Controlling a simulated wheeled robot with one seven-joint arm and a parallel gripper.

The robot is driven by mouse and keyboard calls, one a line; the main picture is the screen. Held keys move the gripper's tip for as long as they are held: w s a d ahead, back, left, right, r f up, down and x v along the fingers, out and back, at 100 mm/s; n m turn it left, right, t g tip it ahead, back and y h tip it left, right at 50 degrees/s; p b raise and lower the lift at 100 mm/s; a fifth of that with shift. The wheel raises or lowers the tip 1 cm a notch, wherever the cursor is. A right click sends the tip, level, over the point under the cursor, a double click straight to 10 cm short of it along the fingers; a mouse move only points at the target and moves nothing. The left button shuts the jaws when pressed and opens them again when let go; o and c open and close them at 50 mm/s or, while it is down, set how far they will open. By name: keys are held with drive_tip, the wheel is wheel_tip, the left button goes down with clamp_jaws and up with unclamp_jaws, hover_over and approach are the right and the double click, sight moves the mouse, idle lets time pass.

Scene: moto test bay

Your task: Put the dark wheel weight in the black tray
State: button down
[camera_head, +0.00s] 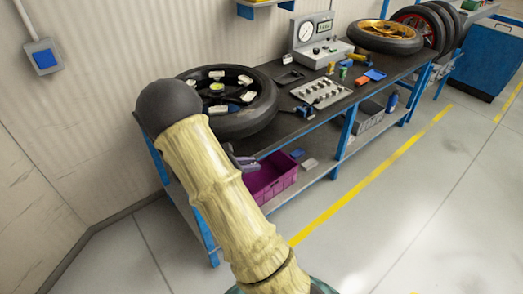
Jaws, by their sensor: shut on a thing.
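The black tray (289,77) is a small, shallow, dark tray on the workbench. It lies between the wheel on the left and the gauge box. My gripper (243,162) shows only in small part, as a grey-purple piece beside my pale arm, near the bench's front edge and below the left wheel. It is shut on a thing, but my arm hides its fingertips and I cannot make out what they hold. I cannot pick out the dark wheel weight anywhere in this view.
A black-rimmed wheel (247,98) lies left on the bench. A grey block with several knobs (321,92), a dial gauge box (316,40) and a gold-rimmed wheel (384,36) are farther right. A purple crate (272,179) stands on the lower shelf. The floor right is clear.

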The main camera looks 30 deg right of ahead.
drive_tip(key=s+a+f+n+t+y+p, duration=0.1)
drive_tip(key=a+f+n+t, duration=0.7)
drive_tip(key=a+f, duration=0.9)
wheel_tip(320, 180, down, 2)
drive_tip(key=shift+s+a+f+t+y+p, duration=0.3)
drive_tip(key=shift+s+t+y, duration=0.3)
drive_tip(key=shift+s+y, duration=0.3)
drive_tip(key=shift+d, duration=0.15)
